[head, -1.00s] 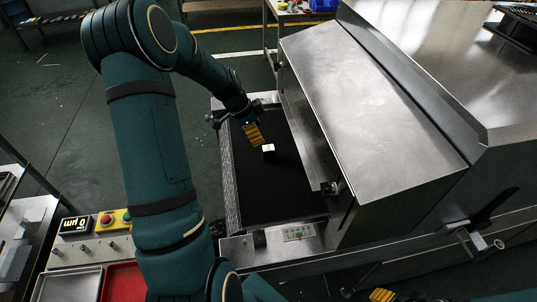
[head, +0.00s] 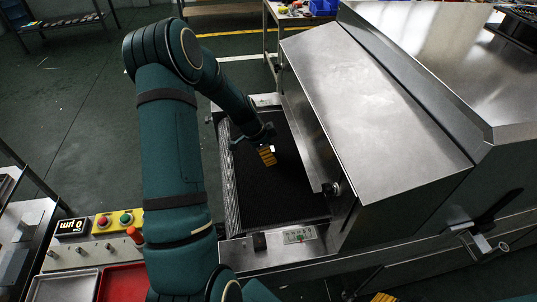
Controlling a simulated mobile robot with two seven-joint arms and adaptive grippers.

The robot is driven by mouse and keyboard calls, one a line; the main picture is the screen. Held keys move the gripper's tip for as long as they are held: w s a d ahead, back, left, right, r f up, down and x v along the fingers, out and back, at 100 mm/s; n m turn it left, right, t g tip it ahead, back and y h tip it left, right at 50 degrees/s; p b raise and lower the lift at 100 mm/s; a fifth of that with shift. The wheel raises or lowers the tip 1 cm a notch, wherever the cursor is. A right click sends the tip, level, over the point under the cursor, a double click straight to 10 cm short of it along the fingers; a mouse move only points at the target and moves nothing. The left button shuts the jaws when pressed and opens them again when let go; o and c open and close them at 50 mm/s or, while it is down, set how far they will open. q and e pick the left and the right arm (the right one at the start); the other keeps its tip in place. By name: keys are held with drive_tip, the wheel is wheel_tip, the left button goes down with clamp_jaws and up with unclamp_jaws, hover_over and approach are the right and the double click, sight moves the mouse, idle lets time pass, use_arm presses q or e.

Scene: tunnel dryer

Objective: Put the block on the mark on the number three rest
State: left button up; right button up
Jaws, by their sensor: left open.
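My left gripper (head: 267,156) is open, its yellow fingers pointing down over the black conveyor belt (head: 285,195). A small pale patch at the fingers' right edge appears to be the block (head: 273,148), mostly hidden by the gripper. I cannot tell whether the fingers touch it. Only the yellow finger part of my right gripper (head: 383,298) shows at the bottom edge, so its opening cannot be judged. I cannot make out the number three rest or its mark in this view.
The dryer's sloping metal hood (head: 370,100) stands right of the belt. A small control panel (head: 300,235) is at the belt's near end. At lower left are a display (head: 72,227), a yellow button box (head: 118,221), a red tray (head: 123,283) and a grey tray (head: 65,287).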

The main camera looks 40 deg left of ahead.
use_arm(q)
clamp_jaws()
